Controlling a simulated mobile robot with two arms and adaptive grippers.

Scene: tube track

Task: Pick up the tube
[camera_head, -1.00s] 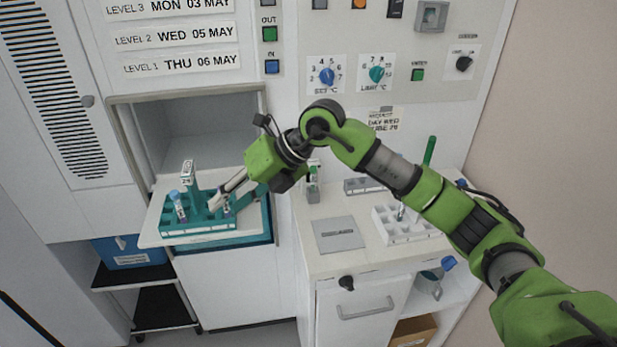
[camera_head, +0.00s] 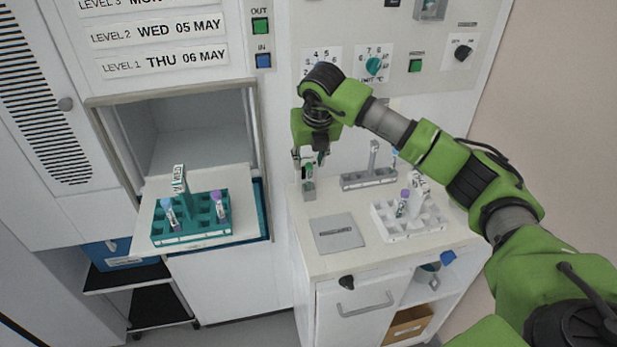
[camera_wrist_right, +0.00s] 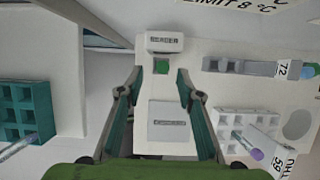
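A teal rack (camera_head: 203,238) on the pulled-out shelf holds a blue-capped tube (camera_head: 169,214) and a purple-capped tube (camera_head: 219,207). A white rack (camera_head: 421,231) on the counter holds another purple-capped tube (camera_head: 403,204), which also shows in the right wrist view (camera_wrist_right: 247,145). My right gripper (camera_head: 308,162) points down just above the small grey reader (camera_head: 309,190). In the right wrist view its fingers (camera_wrist_right: 159,82) are spread, with nothing between them. My left gripper is not in view.
A grey rack (camera_head: 366,180) stands at the back of the counter. A flat grey plate (camera_head: 339,233) lies in front of the reader. The wall panel (camera_head: 430,40) with knobs rises close behind my right gripper.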

